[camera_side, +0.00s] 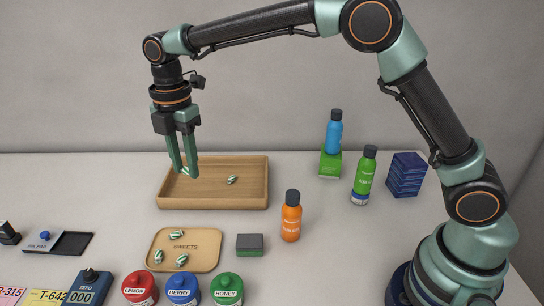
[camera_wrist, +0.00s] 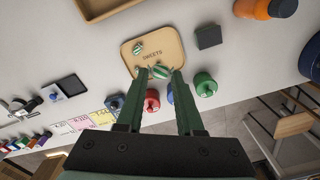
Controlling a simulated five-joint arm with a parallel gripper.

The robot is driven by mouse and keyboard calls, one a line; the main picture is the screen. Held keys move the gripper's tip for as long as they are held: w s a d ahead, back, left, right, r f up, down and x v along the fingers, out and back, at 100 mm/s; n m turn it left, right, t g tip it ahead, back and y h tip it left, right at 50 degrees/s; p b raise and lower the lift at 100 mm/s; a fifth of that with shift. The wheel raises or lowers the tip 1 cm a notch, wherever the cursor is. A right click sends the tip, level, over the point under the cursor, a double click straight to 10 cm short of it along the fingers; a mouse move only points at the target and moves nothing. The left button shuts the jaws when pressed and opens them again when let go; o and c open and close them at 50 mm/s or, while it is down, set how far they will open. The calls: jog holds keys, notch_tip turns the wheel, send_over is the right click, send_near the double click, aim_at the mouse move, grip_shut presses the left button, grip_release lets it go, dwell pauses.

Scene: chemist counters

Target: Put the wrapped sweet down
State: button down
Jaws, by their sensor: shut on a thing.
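My gripper (camera_side: 187,172) points down, its fingers nearly together on a small green-and-white wrapped sweet (camera_wrist: 161,72) at the tips. The held sweet is mostly hidden by the fingers in the side view. The gripper is raised and overlaps the left end of the wooden tray (camera_side: 214,204) in the side view; its exact depth is hard to tell. One striped sweet (camera_side: 232,180) lies inside this tray. The tan SWEETS tray (camera_side: 207,262) nearer the front holds several similar sweets (camera_side: 177,234); in the wrist view it (camera_wrist: 168,52) lies beyond the fingertips.
A dark grey-green box (camera_side: 250,245) and an orange bottle (camera_side: 291,216) stand right of the SWEETS tray. Red (camera_side: 139,288), blue (camera_side: 183,288) and green (camera_side: 227,288) jars line the front. Bottles and boxes stand back right. An ink pad (camera_side: 58,242) lies left.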

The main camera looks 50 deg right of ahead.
jog(key=shift+d+r, duration=0.1)
jog(key=shift+r, duration=0.35)
jog(key=s+d+r+m, duration=0.1)
jog(key=s+d+m, duration=0.4)
jog(key=d+m, duration=0.5)
jog(key=s+d+r+m, duration=0.2)
jog(key=s+d+m, duration=0.2)
jog(key=d+m, duration=0.6)
jog(key=n, duration=0.7)
send_over(219, 192)
notch_tip(219, 192, down, 2)
notch_tip(219, 192, down, 20)
jog(key=shift+f, duration=0.1)
